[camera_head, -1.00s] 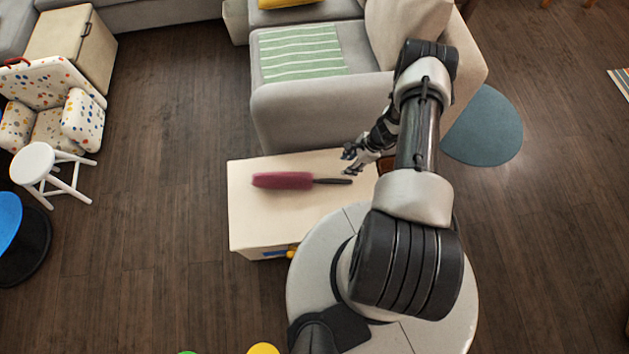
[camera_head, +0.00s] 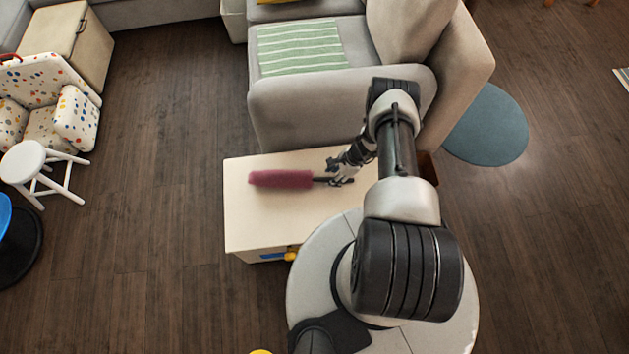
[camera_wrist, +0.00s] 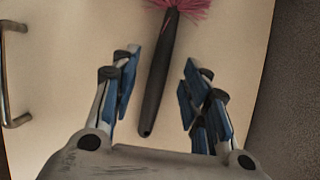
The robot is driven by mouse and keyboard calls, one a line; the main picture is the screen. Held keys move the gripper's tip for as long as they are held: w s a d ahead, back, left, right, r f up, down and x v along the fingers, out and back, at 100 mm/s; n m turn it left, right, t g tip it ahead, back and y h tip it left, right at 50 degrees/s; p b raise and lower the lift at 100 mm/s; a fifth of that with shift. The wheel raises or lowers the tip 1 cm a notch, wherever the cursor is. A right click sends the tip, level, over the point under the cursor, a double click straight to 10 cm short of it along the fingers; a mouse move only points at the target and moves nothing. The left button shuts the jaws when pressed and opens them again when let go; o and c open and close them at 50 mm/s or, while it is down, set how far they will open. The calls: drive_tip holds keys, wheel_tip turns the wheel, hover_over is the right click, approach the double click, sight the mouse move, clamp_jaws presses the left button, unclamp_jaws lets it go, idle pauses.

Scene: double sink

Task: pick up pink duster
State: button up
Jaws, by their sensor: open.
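The pink duster (camera_head: 281,179) lies on a cream cabinet top (camera_head: 262,222), its pink head to the left and its dark handle to the right. In the wrist view, the dark handle (camera_wrist: 162,75) runs between the two open fingers of my gripper (camera_wrist: 158,88), with a gap on each side. The pink bristles (camera_wrist: 187,7) show at the top edge, partly cut off. In the head view, my gripper (camera_head: 336,174) is at the handle end and hides part of it.
A grey sofa (camera_head: 315,110) stands right behind the cabinet, with its arm close to my gripper. A metal handle (camera_wrist: 12,75) shows at the left of the wrist view. A white stool (camera_head: 24,160) and a spotted chair (camera_head: 75,118) stand at the left. The floor between is clear.

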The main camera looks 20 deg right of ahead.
drive_tip(key=shift+x, duration=1.05)
drive_tip(key=shift+c, duration=0.4)
clamp_jaws()
